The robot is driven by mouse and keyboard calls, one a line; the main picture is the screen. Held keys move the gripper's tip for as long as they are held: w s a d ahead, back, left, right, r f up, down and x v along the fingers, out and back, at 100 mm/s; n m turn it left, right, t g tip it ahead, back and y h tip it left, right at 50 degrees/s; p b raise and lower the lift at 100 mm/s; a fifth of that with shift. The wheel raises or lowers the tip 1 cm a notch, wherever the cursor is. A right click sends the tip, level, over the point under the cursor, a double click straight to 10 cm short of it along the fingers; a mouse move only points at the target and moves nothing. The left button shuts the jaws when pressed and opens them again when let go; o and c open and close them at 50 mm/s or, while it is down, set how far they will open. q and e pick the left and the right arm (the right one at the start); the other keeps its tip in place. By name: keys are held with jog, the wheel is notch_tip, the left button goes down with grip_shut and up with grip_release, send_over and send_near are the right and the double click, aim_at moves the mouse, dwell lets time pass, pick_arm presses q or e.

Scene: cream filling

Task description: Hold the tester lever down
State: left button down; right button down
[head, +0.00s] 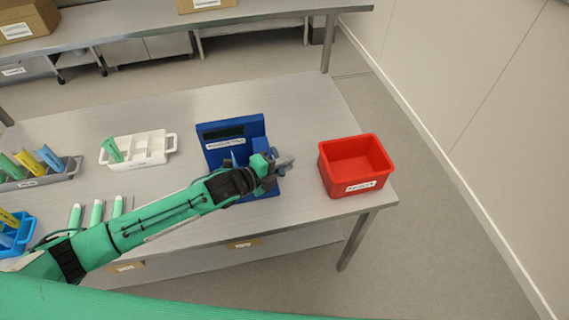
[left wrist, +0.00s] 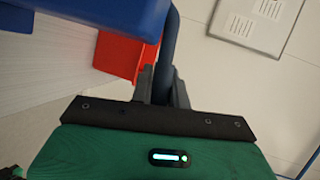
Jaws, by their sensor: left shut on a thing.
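The blue tester (head: 213,132) stands on the steel table, with a dark display and a white label on its upright panel. My left gripper (head: 284,162) is at the tester's right front side, and my green arm hides part of the tester's base. In the left wrist view, the gripper's dark fingers (left wrist: 163,88) are shut around a dark blue bar, the tester lever (left wrist: 171,45). The tester's blue body (left wrist: 105,12) shows at the top of that view. How far down the lever is, I cannot tell. My right gripper is not in view.
A red bin (head: 356,163) stands right of the tester, near the table's right edge. A white tray (head: 155,160) holding a green piece is at left. A grey rack (head: 40,180), a blue bin (head: 22,248) and several green-and-white tubes (head: 97,212) are farther left.

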pick_arm(q)
notch_tip(320, 180, down, 6)
jog(key=m+t+h+b, duration=0.1)
jog(key=m+b, duration=0.4)
jog(key=b, duration=0.7)
jog(key=shift+s+m+t+b, duration=0.3)
jog(key=shift+s+t, duration=0.05)
jog(key=shift+t, duration=0.55)
jog(key=shift+d, duration=0.1)
jog(key=c, duration=1.3)
grip_release()
jog(key=shift+c, duration=0.2)
